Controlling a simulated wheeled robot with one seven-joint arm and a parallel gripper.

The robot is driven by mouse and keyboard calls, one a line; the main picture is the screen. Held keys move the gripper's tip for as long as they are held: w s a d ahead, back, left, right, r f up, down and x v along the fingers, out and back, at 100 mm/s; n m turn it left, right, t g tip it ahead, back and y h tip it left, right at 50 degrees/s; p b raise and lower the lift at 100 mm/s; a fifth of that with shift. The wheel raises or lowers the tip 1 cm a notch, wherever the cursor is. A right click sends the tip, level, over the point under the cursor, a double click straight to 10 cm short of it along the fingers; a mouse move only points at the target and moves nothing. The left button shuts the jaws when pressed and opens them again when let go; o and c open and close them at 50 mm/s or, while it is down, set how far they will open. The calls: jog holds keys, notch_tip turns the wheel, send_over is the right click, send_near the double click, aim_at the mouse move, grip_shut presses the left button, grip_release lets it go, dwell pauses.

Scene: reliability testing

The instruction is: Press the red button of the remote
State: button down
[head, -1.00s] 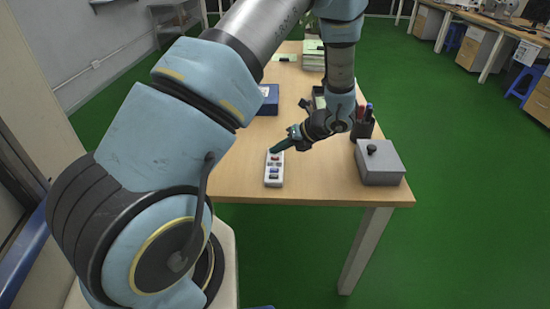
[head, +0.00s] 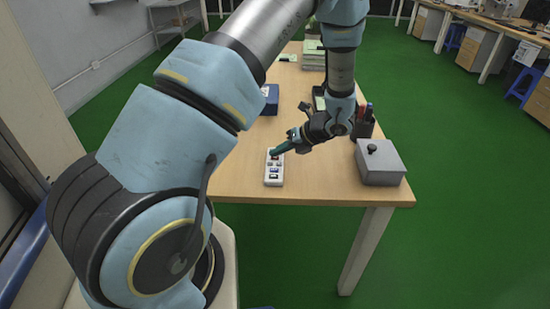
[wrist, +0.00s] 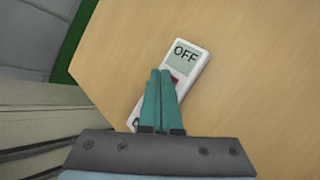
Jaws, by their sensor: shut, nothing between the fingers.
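The white remote (head: 274,183) lies flat near the front left of the table, with several coloured buttons on its face. In the wrist view, the remote (wrist: 193,67) has a display (wrist: 186,55) reading OFF. Part of the red button (wrist: 175,78) shows beside my fingertips, just below the display. My gripper (head: 275,152) is shut and empty, its teal fingers slanting down over the far end of the remote in the head view. It also covers the middle of the remote in the wrist view (wrist: 160,72). I cannot tell whether the tips touch it.
A grey box with a black knob (head: 380,163) stands to the right on the wooden table (head: 320,185). A dark pen holder (head: 363,128) is behind it. A blue box (head: 270,99) and stacked papers (head: 313,56) are farther back. The table is clear around the remote.

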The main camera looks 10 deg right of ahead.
aim_at(278, 159)
jog(key=shift+f, duration=0.15)
dwell(0.4)
jog(key=shift+r+p, duration=0.65)
jog(key=shift+r, duration=0.1)
notch_tip(278, 159, up, 5)
jog(key=p, duration=0.4)
jog(key=shift+r, duration=0.1)
dwell(0.6)
